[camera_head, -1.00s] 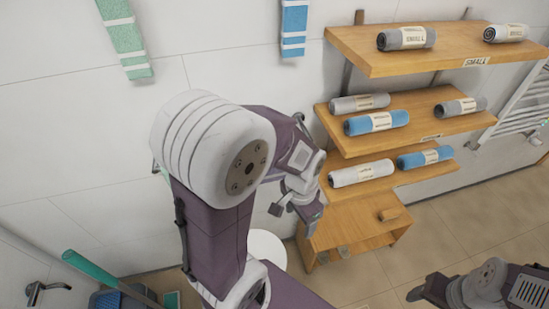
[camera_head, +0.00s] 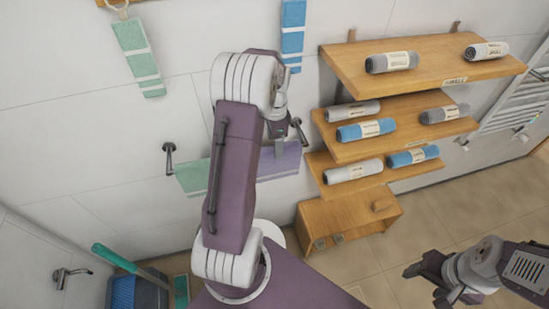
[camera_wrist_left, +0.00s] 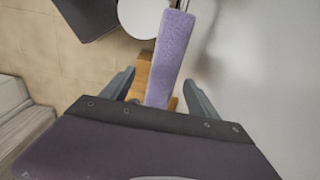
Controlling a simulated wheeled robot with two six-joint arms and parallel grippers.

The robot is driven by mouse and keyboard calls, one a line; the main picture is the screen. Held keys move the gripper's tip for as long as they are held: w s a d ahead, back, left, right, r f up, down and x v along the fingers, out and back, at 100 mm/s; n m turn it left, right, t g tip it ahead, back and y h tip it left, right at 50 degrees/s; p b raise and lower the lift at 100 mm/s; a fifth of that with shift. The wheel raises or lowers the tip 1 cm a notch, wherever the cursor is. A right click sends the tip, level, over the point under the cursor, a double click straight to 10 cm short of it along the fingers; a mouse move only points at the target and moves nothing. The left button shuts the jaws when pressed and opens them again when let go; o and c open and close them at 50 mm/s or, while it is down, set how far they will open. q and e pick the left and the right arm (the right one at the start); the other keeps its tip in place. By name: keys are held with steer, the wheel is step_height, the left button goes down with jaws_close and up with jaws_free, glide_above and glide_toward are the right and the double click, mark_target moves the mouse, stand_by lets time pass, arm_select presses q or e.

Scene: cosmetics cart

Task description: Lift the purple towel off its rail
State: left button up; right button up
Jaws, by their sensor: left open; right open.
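The purple towel (camera_head: 280,162) hangs from a wall rail, beside a green towel (camera_head: 193,177) on the same rail. My left arm crosses in front of the rail and hides its middle. My left gripper is mostly hidden in the head view. In the left wrist view, my left gripper (camera_wrist_left: 157,90) is open, and the purple towel (camera_wrist_left: 172,55) shows between its two fingers, seen narrow and from above. I cannot tell whether the fingers touch it. My right gripper (camera_head: 424,284) is open and empty at the lower right, far from the towel.
Wooden shelves (camera_head: 400,75) with rolled towels stand close to the right of the rail. A low wooden unit (camera_head: 345,220) is below them. Green (camera_head: 136,55) and blue (camera_head: 292,32) towels hang higher on the wall. A blue bin (camera_head: 135,293) stands lower left.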

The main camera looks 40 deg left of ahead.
arm_select(q)
steer(key=shift+w+f, duration=0.1)
steer(key=shift+f, duration=0.5)
steer(key=shift+w+a+f, duration=0.1)
steer(key=shift+a+f, duration=0.1)
steer(key=shift+f, duration=0.25)
step_height(320, 180, down, 4)
steer(key=shift+a+p, duration=0.1)
steer(key=shift+p, duration=0.55)
steer(key=shift+w+a+f, duration=0.1)
steer(key=shift+w+f, duration=0.05)
steer(key=shift+f, duration=0.25)
jaws_close()
step_height(320, 180, up, 18)
steer(key=s+d+b, duration=0.5)
steer(key=s+d, duration=0.6)
steer(key=d, duration=0.3)
steer(key=shift+s+b, duration=0.2)
steer(key=shift+b, duration=0.2)
steer(key=shift+d, duration=0.1)
